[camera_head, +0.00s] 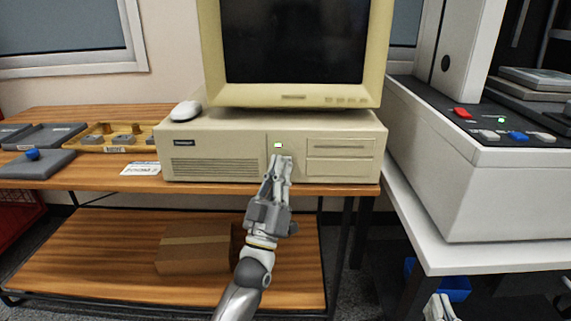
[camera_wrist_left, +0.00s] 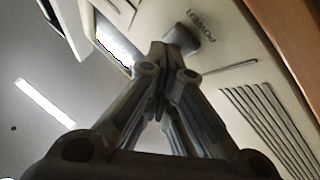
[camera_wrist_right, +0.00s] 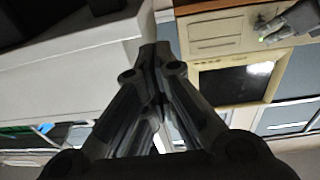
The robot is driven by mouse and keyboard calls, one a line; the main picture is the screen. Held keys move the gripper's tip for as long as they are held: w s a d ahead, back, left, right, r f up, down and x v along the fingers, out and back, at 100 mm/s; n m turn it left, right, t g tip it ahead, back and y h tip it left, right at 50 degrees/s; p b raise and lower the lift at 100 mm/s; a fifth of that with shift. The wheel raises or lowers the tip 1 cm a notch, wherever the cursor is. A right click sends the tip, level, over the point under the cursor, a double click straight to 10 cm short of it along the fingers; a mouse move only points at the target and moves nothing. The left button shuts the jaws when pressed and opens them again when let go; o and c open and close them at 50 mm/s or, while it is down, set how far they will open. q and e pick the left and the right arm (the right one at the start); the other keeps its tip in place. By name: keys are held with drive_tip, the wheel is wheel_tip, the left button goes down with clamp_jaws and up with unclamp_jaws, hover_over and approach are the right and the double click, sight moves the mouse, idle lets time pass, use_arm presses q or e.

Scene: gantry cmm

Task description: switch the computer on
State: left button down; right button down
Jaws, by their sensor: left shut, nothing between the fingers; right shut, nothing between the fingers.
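The beige computer (camera_head: 220,150) lies flat on the wooden table under its monitor (camera_head: 293,95), whose screen looks dark. A small green light (camera_head: 278,145) shows on the computer's front panel. My left gripper (camera_head: 282,160) is shut and empty, its fingertips at the front just below that light; whether they touch is unclear. In the left wrist view a grey button (camera_wrist_left: 183,40) beside the POWER lettering sits right by the fingertips, partly behind them. My right gripper (camera_wrist_right: 155,48) is shut and empty, low at the right, beside the white machine's table.
A white mouse (camera_head: 185,111) sits on the computer's left end. Grey blocks and a yellow tray (camera_head: 95,142) are on the table's left. A cardboard box (camera_head: 193,252) is on the lower shelf. A white machine (camera_head: 470,190) with a button panel stands right.

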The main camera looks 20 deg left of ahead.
use_arm(q)
drive_tip(key=shift+s+d+p, duration=0.1)
drive_tip(key=shift+s+p, duration=0.3)
drive_tip(key=shift+s, duration=0.05)
use_arm(e)
drive_tip(key=shift+s+d+f+g+h, duration=0.1)
drive_tip(key=shift+d+f+g+h, duration=0.1)
drive_tip(key=shift+f+g, duration=0.45)
drive_tip(key=shift+d+f+g+h, duration=0.1)
drive_tip(key=shift+f+g+h, duration=0.15)
drive_tip(key=shift+f, duration=0.8)
